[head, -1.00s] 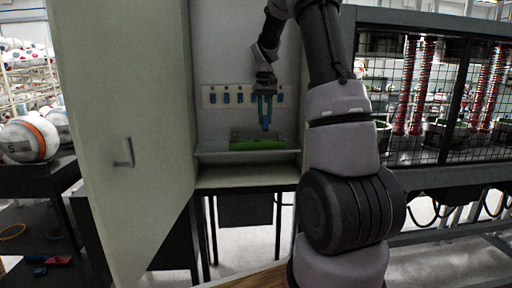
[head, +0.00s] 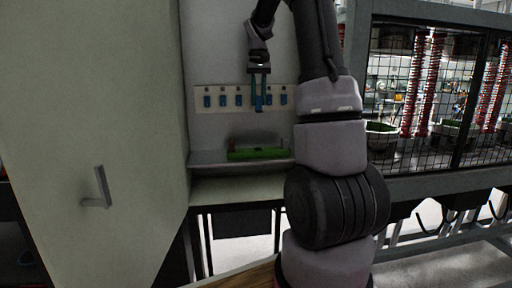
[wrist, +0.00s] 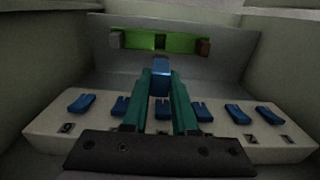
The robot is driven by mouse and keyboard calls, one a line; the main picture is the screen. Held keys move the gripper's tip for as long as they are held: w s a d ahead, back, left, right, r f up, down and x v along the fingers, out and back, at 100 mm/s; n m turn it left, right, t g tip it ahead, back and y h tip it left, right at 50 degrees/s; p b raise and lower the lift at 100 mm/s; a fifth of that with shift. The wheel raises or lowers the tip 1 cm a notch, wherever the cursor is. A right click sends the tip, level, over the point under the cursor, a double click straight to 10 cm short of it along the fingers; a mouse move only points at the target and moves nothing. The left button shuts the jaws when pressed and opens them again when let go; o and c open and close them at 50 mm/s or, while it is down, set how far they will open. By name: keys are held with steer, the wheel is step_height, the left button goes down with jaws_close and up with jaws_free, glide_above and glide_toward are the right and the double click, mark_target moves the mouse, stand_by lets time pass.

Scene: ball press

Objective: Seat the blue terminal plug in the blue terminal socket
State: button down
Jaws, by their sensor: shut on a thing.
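My gripper (wrist: 160,80) has two teal fingers, shut on a blue block-shaped piece, the blue plug (wrist: 161,76), at their tips. In the head view my gripper (head: 259,104) hangs fingers down in front of a pale strip, with the blue plug between the fingertips, largely hidden. The plug is above and apart from a green bar (head: 258,154) on the shelf below. In the wrist view the green bar has a dark gap near its middle, a grey end block and a reddish-brown end block. I cannot tell which feature is the blue socket.
A pale strip (head: 230,99) with several blue tabs spans the back wall, close behind the fingers. A shelf (head: 205,160) carries the green bar. The open cabinet door (head: 95,130) stands at the left; a mesh-fronted frame (head: 430,110) stands at the right.

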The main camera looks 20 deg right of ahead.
step_height(320, 180, down, 16)
steer(key=shift+s+f, duration=0.1)
steer(key=c, duration=0.7)
jaws_free()
